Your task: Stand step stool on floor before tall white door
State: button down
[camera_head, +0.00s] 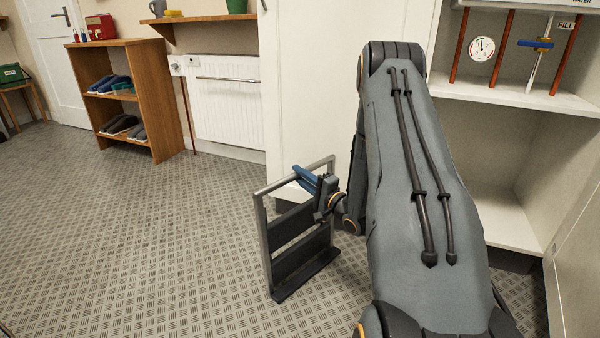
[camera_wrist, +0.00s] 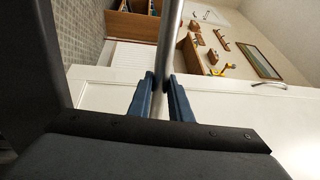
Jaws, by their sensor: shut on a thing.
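The step stool (camera_head: 306,275) has a grey metal frame and dark treads. In the head view it stands roughly upright, just left of my arm. My gripper (camera_head: 306,179) has blue fingers and is shut on the upper part of its frame. In the wrist view my gripper (camera_wrist: 162,86) closes on a grey metal tube (camera_wrist: 170,35) of the stool. I cannot tell whether the stool's lower edge touches the floor (camera_head: 180,240) or hangs just above it. The tall white door (camera_head: 312,90) is behind the stool, partly hidden by my arm.
Open white shelving (camera_head: 490,215) with pipes and a gauge (camera_head: 482,48) is at the right. A white radiator (camera_head: 228,105) hangs left of the door. A wooden shoe rack (camera_head: 165,100) stands farther left. The patterned floor is clear at the left and front.

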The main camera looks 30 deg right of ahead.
jog(key=shift+w+d+r, duration=0.1)
jog(key=shift+r, duration=0.2)
jog(key=c, duration=2)
grip_release()
jog(key=shift+f, duration=0.3)
jog(key=o, duration=0.4)
jog(key=shift+r, duration=0.1)
jog(key=shift+s, duration=0.3)
jog(key=p+v, duration=0.4)
jog(key=v, duration=0.7)
jog(key=shift+s+d+p, duration=0.1)
jog(key=shift+s+p, duration=0.2)
jog(key=shift+p, duration=0.1)
